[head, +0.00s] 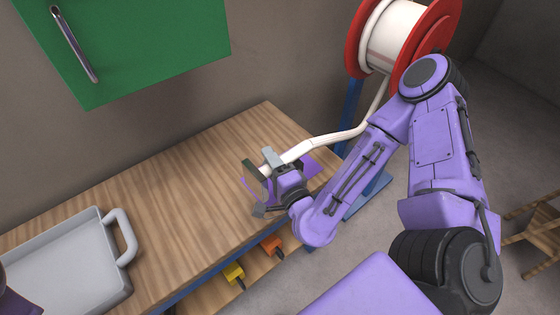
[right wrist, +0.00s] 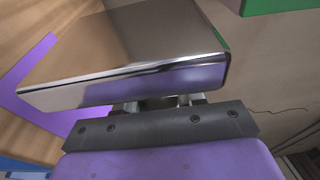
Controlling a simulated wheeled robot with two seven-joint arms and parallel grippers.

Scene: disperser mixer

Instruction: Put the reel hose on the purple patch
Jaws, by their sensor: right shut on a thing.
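The white reel hose (head: 310,148) runs from the red and white reel (head: 400,40) down to the wooden counter's right end. My right gripper (head: 262,184) is shut on the hose near its free end, over the purple patch (head: 312,166). The gripper and hose cover part of the patch, and I cannot tell whether the hose touches it. In the right wrist view, a shiny gripper finger (right wrist: 130,70) fills the middle, the purple patch (right wrist: 30,80) shows at left, and the hose is hidden. My left gripper is not in view.
A grey tray (head: 60,265) with a raised handle stands on the counter (head: 180,200) at left. A green cabinet (head: 140,45) hangs above. Yellow (head: 233,273) and orange (head: 271,245) items sit below the counter's front edge. The middle of the counter is clear.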

